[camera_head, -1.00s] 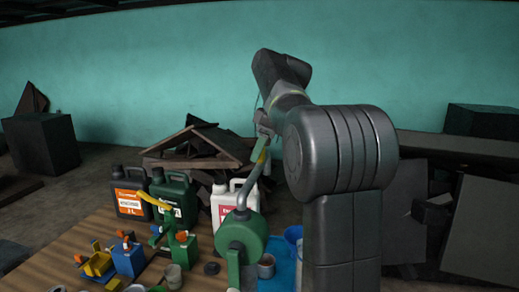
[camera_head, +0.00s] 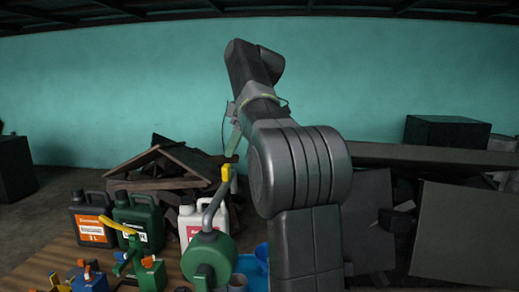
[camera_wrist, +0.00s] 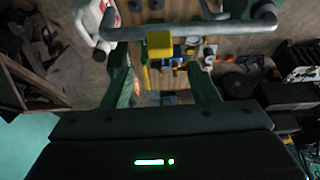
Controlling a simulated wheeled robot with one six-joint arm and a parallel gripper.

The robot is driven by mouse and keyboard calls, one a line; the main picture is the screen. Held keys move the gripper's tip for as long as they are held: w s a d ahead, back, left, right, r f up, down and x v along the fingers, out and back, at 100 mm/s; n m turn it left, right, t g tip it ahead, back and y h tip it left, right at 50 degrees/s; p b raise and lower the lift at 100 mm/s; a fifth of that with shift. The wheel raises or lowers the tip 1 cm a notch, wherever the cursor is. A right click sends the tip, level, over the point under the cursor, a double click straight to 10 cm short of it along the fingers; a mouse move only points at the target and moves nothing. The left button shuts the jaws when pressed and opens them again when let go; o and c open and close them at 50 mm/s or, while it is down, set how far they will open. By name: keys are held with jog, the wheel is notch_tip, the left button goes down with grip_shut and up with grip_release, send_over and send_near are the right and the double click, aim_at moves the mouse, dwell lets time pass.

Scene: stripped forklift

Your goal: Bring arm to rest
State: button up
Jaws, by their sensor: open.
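My arm stands in the middle of the head view, with its upper part raised in front of the teal wall. My gripper (camera_head: 233,140) is partly hidden there behind the wrist. In the wrist view my gripper (camera_wrist: 160,75) has its two green fingers spread apart with nothing seen between their tips. A green hand pump (camera_head: 209,258) with a bent grey lever stands on the wooden table. The lever's yellow end (camera_head: 226,173) is just below the gripper, apparently clear of it. That yellow end (camera_wrist: 160,44) also shows beyond the fingers in the wrist view.
The wooden table (camera_head: 40,268) carries a black jug (camera_head: 88,222), a green jug (camera_head: 138,220), a white jug (camera_head: 190,222) and small coloured parts. Dark scrap lies behind it and on the right. Above the arm, open space reaches the wall.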

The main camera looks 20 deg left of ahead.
aim_at(229, 165)
jog(key=x, duration=0.7)
jog(key=shift+w+d+f, duration=0.1)
jog(key=shift+d+f, duration=0.1)
jog(key=shift+d, duration=0.15)
jog(key=shift+d+m, duration=0.5)
jog(key=shift+d, duration=0.05)
jog(key=shift+w+a, duration=0.1)
